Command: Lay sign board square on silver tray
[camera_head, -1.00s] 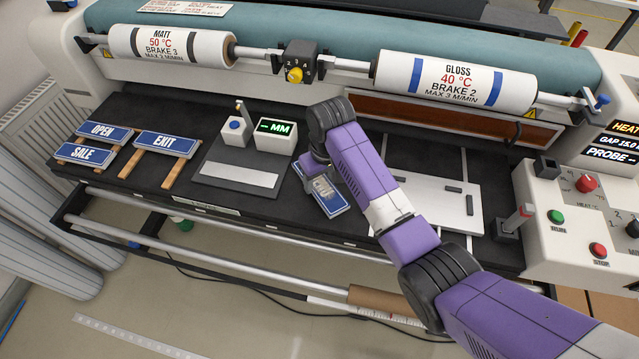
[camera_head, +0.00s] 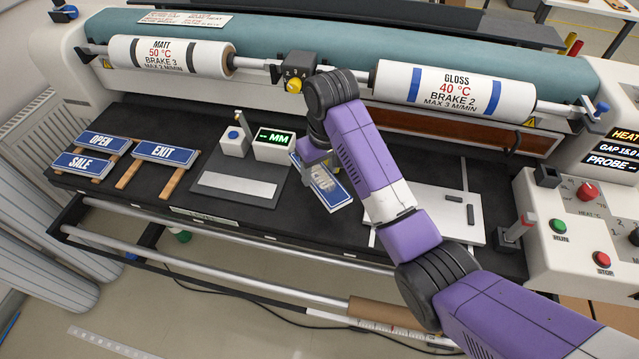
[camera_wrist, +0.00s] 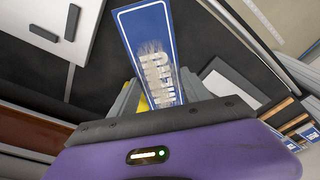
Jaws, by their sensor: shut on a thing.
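The sign board (camera_head: 339,196) is a blue plate with a white border and blurred pale lettering that seems to read MENU. My gripper (camera_head: 319,166) is shut on it near its upper-left part, and the board lies slanted in the head view. In the wrist view the board (camera_wrist: 146,32) sticks out from between the fingers (camera_wrist: 155,95). Whether it touches the black bed below is hard to tell. The silver tray (camera_head: 415,205), a pale flat plate with small dark blocks on it, is right of the board, partly hidden behind my arm.
A gauge with a MM display (camera_head: 274,146) and a grey strip (camera_head: 240,188) lie left of the board. Signs OPEN (camera_head: 103,141), SALE (camera_head: 80,164) and EXIT (camera_head: 167,153) rest on wooden strips. Rollers span the back. A control box (camera_head: 575,225) stands right.

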